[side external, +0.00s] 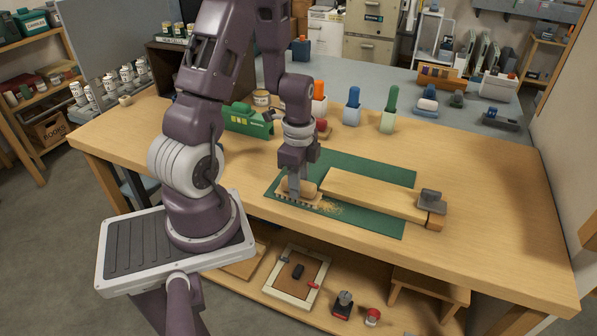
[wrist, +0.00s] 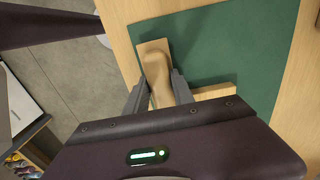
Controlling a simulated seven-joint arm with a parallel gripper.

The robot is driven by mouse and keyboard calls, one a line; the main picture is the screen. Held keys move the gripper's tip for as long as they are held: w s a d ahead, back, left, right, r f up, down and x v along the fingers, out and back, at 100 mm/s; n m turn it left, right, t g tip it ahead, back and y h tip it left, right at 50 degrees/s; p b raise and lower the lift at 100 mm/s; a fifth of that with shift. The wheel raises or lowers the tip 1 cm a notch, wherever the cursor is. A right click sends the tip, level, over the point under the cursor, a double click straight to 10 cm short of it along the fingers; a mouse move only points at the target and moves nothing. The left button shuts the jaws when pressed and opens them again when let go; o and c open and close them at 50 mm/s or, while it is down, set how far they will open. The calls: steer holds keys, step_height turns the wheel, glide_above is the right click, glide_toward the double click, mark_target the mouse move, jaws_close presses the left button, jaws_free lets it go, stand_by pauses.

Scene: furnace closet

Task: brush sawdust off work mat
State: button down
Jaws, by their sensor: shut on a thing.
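A green work mat (side external: 385,172) lies on the wooden bench; it also fills much of the wrist view (wrist: 225,45). My gripper (side external: 294,186) is shut on the brush's handle, which shows between the fingers in the wrist view (wrist: 158,80). Pale sawdust (side external: 332,208) lies on the mat just right of the brush. In the wrist view the sawdust is not visible. The bristles' contact with the mat is too small to tell.
A wooden board (side external: 370,194) lies across the mat, with a grey metal tool (side external: 431,200) at its right end. A green case (side external: 246,120) and several bottles (side external: 389,110) stand behind. The bench (side external: 490,215) is clear at the right.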

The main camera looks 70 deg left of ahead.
mark_target(314, 186)
steer(key=shift+w+d+r, duration=0.35)
steer(key=shift+r, duration=0.05)
steer(key=shift+w+d, duration=0.25)
steer(key=shift+w+d+f, duration=0.2)
steer(key=shift+w+d, duration=0.45)
steer(key=shift+w, duration=0.05)
steer(key=shift+w+d+f, duration=0.15)
steer(key=shift+w+d, duration=0.5)
steer(key=shift+w+d+r, duration=0.2)
steer(key=shift+w+d, duration=1.65)
steer(key=shift+d, duration=0.05)
steer(key=shift+s+a+f, duration=0.2)
steer(key=shift+s+a, duration=0.15)
steer(key=shift+s+a+r, duration=0.2)
steer(key=shift+s+a, duration=0.3)
steer(key=shift+s, duration=0.05)
steer(key=shift+s+a+f, duration=0.15)
steer(key=shift+s+a, duration=0.65)
steer(key=shift+a, duration=0.05)
steer(key=shift+s+a+f, duration=0.1)
steer(key=shift+s+a, duration=0.65)
steer(key=shift+a, duration=0.05)
steer(key=shift+s+a+r, duration=0.15)
steer(key=shift+s+a, duration=0.1)
steer(key=shift+s, duration=0.05)
steer(key=shift+s+a, duration=1.05)
steer(key=shift+a, duration=0.05)
steer(key=shift+r, duration=3.95)
steer(key=shift+d, duration=0.1)
